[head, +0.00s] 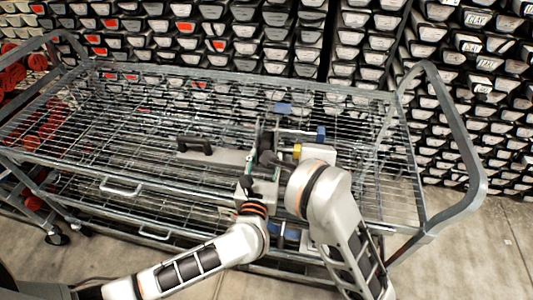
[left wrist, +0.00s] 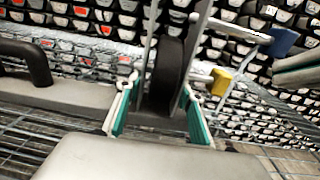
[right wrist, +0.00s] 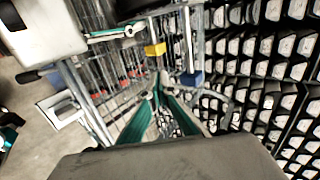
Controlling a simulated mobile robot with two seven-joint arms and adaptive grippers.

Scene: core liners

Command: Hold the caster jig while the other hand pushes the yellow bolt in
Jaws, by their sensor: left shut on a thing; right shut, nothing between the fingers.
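The caster jig stands on the wire cart, with a dark wheel (left wrist: 163,80) in a metal fork. My left gripper (left wrist: 160,112) is shut on the jig, its fingers on either side of the wheel's lower part. The yellow bolt (head: 297,151) sticks out on the right side of the jig; it also shows in the left wrist view (left wrist: 220,82) and right wrist view (right wrist: 155,49). My right gripper (right wrist: 158,92) is shut and empty, its tips below the bolt in its own view and apart from it.
A grey plate with a black handle (head: 195,145) lies left of the jig. Blue-ended parts (head: 283,108) (head: 321,132) stand behind and right of it. The wire cart (head: 110,150) has raised end rails. Racks of core liners (head: 350,40) fill the back. The cart's left deck is clear.

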